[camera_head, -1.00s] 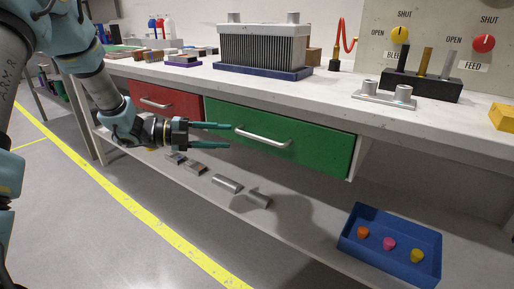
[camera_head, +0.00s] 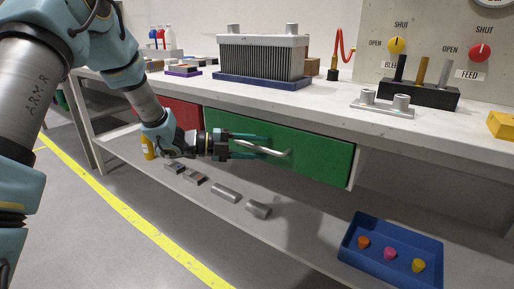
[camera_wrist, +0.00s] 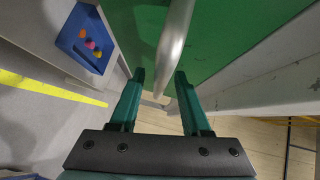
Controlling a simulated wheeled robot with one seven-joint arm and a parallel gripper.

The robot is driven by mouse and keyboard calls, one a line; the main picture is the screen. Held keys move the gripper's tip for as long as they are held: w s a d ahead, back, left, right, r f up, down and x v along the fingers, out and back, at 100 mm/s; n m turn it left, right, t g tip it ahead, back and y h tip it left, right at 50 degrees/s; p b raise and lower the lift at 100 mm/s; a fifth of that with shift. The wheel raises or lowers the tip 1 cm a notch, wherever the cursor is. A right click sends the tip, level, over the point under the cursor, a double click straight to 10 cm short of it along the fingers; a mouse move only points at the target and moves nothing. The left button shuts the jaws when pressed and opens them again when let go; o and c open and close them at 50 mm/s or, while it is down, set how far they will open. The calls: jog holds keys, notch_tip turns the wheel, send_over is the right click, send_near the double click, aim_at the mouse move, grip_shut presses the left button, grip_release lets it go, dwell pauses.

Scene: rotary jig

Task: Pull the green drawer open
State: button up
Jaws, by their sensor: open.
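The green drawer (camera_head: 318,158) is under the bench top, its front flush with the bench, so it looks closed. Its silver bar handle (camera_head: 278,152) runs across the front; in the wrist view the handle (camera_wrist: 174,45) crosses the green front (camera_wrist: 230,35). My gripper (camera_head: 267,147) is open at the left part of the handle, one finger above and one below it. In the wrist view the bar passes between the fingertips of my gripper (camera_wrist: 160,78). Whether a finger touches the bar cannot be told.
A red drawer (camera_head: 182,112) is to the left, partly behind my arm. The lower shelf holds several metal parts and a blue tray (camera_head: 346,246) with coloured pegs. On the bench top (camera_head: 330,105) stand a finned block (camera_head: 262,55) and a black lever block (camera_head: 440,97).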

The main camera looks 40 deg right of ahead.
grip_shut()
dwell(1.3)
